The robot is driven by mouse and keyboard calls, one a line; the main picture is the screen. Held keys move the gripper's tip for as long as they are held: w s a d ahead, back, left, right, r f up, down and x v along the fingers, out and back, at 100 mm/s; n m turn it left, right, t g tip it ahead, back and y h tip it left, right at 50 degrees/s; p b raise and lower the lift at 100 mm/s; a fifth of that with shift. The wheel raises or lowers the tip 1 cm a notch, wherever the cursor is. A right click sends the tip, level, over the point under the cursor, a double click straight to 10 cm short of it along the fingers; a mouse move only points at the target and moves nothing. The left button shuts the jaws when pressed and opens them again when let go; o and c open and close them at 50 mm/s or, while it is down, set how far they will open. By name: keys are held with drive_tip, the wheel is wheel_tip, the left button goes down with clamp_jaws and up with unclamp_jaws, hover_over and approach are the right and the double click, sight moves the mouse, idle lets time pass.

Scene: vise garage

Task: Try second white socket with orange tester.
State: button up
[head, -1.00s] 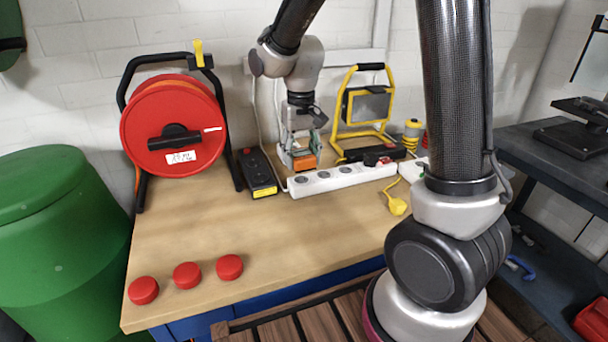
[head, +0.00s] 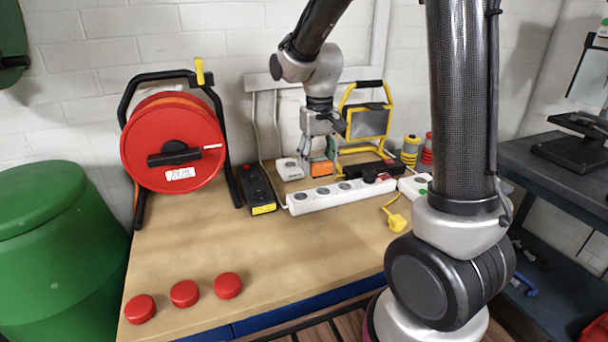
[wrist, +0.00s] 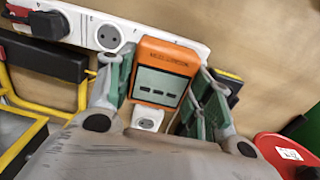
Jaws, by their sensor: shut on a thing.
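My gripper (head: 320,168) is shut on the orange tester (head: 321,169), holding it beside the white socket strip (head: 340,194) on the bench. In the wrist view the tester (wrist: 146,94) sits between the green finger pads, its grey display facing the camera. A white part with a round socket (wrist: 147,118) shows just below it; I cannot tell whether it belongs to the tester. The tester covers part of the strip (wrist: 195,44), beside a round grey-faced socket (wrist: 107,38). Any contact between tester and strip cannot be told.
A white box (head: 288,168) stands left of my gripper. A black strip (head: 257,190), red cable reel (head: 172,145) and yellow work lamp (head: 368,122) surround it. A yellow plug (head: 397,223) lies right; red caps (head: 185,293) lie front left. The bench middle is clear.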

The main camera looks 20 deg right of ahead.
sight(323, 191)
drive_tip(key=shift+d+r, duration=0.15)
drive_tip(key=shift+d, duration=0.75)
drive_tip(key=shift+f, duration=2.9)
drive_tip(key=shift+f, duration=0.55)
drive_tip(key=o, duration=1.5)
drive_tip(key=shift+o, duration=0.2)
